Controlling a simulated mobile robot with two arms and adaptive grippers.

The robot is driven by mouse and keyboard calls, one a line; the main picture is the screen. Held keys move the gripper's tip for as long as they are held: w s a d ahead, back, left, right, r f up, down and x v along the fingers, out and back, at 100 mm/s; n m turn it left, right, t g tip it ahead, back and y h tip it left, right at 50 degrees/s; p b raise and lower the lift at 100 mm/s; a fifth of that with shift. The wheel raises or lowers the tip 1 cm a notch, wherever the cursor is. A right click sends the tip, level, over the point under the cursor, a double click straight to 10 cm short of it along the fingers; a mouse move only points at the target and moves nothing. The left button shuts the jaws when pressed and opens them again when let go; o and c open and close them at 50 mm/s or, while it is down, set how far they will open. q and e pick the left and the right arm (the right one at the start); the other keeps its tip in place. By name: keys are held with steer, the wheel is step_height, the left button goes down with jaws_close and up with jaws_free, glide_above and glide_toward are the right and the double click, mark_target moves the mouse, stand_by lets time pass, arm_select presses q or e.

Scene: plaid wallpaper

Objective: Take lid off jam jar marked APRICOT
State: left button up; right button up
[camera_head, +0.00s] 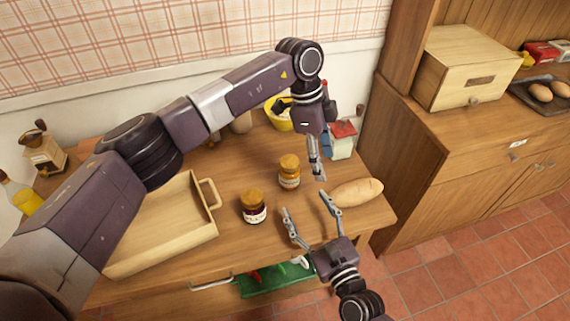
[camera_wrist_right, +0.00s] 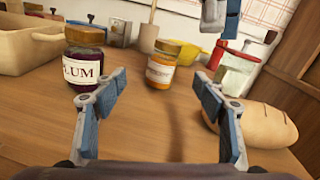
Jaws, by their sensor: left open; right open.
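The apricot jam jar (camera_head: 289,173) stands upright on the wooden table, with orange contents and a gold-orange lid (camera_head: 290,162) on it. In the right wrist view the apricot jar (camera_wrist_right: 159,75) is ahead, between the fingers, its label partly legible. The plum jar (camera_head: 254,212) stands to its left, dark with a gold lid; its label reads LUM in the wrist view (camera_wrist_right: 83,70). My left gripper (camera_head: 318,172) is open, pointing down just right of the apricot jar. My right gripper (camera_head: 307,212) is open and empty, in front of the jars.
A bread loaf (camera_head: 357,192) lies right of the jars. A wooden tray (camera_head: 205,232) is at the left. A yellow bowl (camera_head: 279,122) and a red-lidded jar (camera_head: 343,139) stand behind. An open drawer with green contents (camera_head: 262,281) is at the front edge.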

mark_target(294, 179)
arm_select(q)
steer(key=w+a+r+y, duration=0.1)
steer(key=a, duration=0.1)
steer(key=w+a+r+n+y, duration=0.1)
steer(key=w+a, duration=0.1)
steer(key=a, duration=0.1)
steer(key=w+a+r+n+t, duration=0.1)
steer(key=a, duration=0.1)
steer(key=shift+w+a+r+y, duration=0.2)
steer(key=shift+a+y, duration=0.1)
steer(key=shift+y, duration=0.1)
arm_select(e)
steer(key=shift+w+d+f+m, duration=0.1)
steer(key=shift+w+f+m, duration=0.1)
steer(key=shift+m, duration=0.4)
steer(key=shift+w+d+f+m, duration=0.1)
steer(key=shift+w+m, duration=0.05)
steer(key=shift+m, duration=0.45)
arm_select(q)
steer(key=shift+a+r+n, duration=0.1)
steer(key=shift+a+n, duration=0.1)
steer(key=shift+n, duration=0.1)
arm_select(e)
steer(key=shift+w+a, duration=0.1)
steer(key=shift+w, duration=0.1)
arm_select(q)
steer(key=shift+w, duration=0.1)
arm_select(e)
steer(key=x, duration=1.1)
steer(key=shift+w, duration=0.4)
